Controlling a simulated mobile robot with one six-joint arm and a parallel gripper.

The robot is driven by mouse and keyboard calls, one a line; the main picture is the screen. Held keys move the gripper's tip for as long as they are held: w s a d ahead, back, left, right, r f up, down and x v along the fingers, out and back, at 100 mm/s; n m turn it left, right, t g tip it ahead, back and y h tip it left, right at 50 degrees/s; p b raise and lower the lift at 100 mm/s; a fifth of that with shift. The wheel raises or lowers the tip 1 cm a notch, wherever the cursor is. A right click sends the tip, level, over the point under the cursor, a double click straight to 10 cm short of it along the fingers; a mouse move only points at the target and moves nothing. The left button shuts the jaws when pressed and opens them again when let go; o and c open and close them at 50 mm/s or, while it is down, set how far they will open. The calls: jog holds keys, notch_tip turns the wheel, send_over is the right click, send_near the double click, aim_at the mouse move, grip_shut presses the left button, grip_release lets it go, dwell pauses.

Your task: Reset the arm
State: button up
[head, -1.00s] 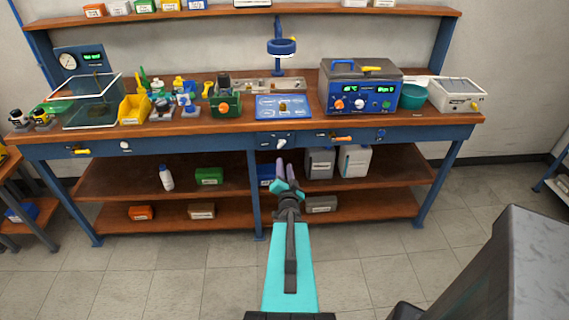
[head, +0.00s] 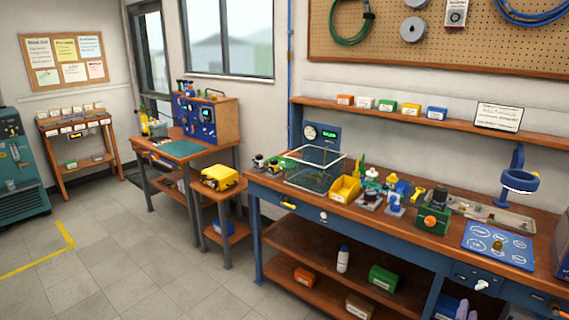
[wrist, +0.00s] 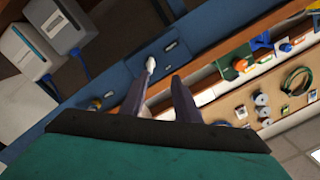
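My gripper (wrist: 160,78) is open in the wrist view, with two dark fingers apart and nothing between them. A white knob on the blue bench front (wrist: 110,88) shows just beyond the fingertips. In the head view only the purple fingers of my gripper (head: 455,305) show, at the bottom edge near the right, below the bench's drawer front. The rest of my arm is out of the head view.
Open floor (head: 130,240) lies at the left.

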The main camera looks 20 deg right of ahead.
jog(key=w+a+f+n+t+y, duration=0.2)
jog(key=w+a+f+y, duration=0.1)
jog(key=w+a, duration=0.6)
jog(key=w+a+f+n+t+y, duration=0.1)
jog(key=w+a+f+n+y, duration=0.15)
jog(key=w+a, duration=0.7)
jog(key=w+a+f+n+g+y, duration=0.1)
jog(key=a+f+n+g+y, duration=0.15)
jog(key=a+f, duration=0.65)
jog(key=a+f+n+g+y, duration=0.1)
jog(key=a+f+y, duration=0.3)
jog(key=a, duration=0.9)
jog(key=s+a+f+n+g+y, duration=0.2)
jog(key=s+a+f+n+g, duration=0.4)
jog(key=s+a+f, duration=0.75)
jog(key=s+a+n+g, duration=0.1)
jog(key=s+g, duration=0.4)
jog(key=s, duration=0.5)
jog(key=s+a+n+g, duration=0.2)
jog(key=s+g, duration=0.3)
jog(key=s, duration=0.5)
jog(key=shift+a+r+n, duration=0.2)
jog(key=shift+n, duration=0.7)
